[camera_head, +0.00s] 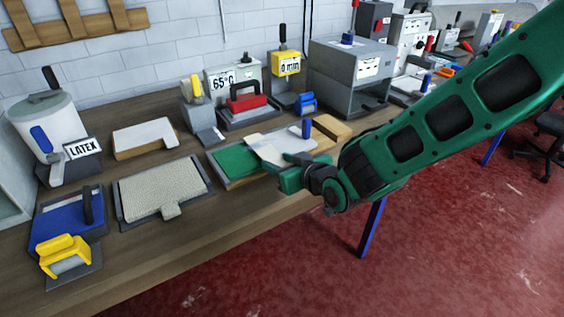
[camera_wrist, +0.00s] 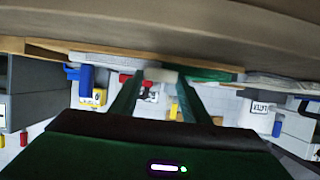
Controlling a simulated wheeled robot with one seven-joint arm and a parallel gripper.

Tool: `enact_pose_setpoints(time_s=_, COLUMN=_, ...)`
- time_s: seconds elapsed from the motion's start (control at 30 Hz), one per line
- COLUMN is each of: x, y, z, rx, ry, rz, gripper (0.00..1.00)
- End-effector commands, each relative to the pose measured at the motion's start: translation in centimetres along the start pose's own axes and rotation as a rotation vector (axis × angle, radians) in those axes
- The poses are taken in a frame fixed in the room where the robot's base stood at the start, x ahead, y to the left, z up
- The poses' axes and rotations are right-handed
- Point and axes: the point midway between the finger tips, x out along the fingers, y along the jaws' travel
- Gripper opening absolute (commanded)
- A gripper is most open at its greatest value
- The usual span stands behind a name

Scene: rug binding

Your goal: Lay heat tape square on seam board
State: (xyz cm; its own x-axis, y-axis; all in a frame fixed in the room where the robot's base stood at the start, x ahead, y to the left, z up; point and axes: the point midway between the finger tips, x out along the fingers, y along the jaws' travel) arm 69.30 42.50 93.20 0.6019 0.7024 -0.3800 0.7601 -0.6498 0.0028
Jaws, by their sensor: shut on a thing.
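The seam board (camera_head: 236,163) lies on the bench, with a green area on its left and a grey area and wooden edge on its right. A pale flat strip, the heat tape (camera_head: 265,149), slants over the board's middle. My green gripper (camera_head: 283,171) is at the board's front edge, shut on the near end of the tape. In the wrist view, which is upside down, the pale tape end (camera_wrist: 160,74) sits between the two fingers. I cannot tell whether the tape touches the board, and its near end is partly hidden by my gripper.
A blue upright handle (camera_head: 306,127) stands at the board's right. A beige mat (camera_head: 163,189) and a LATEX pot (camera_head: 45,130) are at left. Bare bench shows along the front.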

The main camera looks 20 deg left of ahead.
Motion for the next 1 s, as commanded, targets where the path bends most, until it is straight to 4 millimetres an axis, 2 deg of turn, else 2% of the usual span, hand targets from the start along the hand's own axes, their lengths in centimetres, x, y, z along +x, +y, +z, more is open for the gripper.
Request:
enact_pose_setpoints(time_s=0.57, x=0.38, y=0.03, z=0.93, rx=0.000, ry=0.000, rz=0.000, gripper=0.20)
enact_pose_setpoints(time_s=0.6, x=0.39, y=0.04, z=0.92, rx=0.000, ry=0.000, rz=0.000, gripper=0.47)
enact_pose_setpoints(time_s=0.67, x=0.38, y=0.04, z=0.91, rx=0.000, ry=0.000, rz=0.001, gripper=0.61)
enact_pose_setpoints(time_s=0.7, x=0.38, y=0.05, z=0.91, rx=0.000, ry=0.000, rz=0.001, gripper=0.64)
enact_pose_setpoints(time_s=1.0, x=0.22, y=0.11, z=0.91, rx=0.000, ry=0.000, rz=0.001, gripper=0.64)
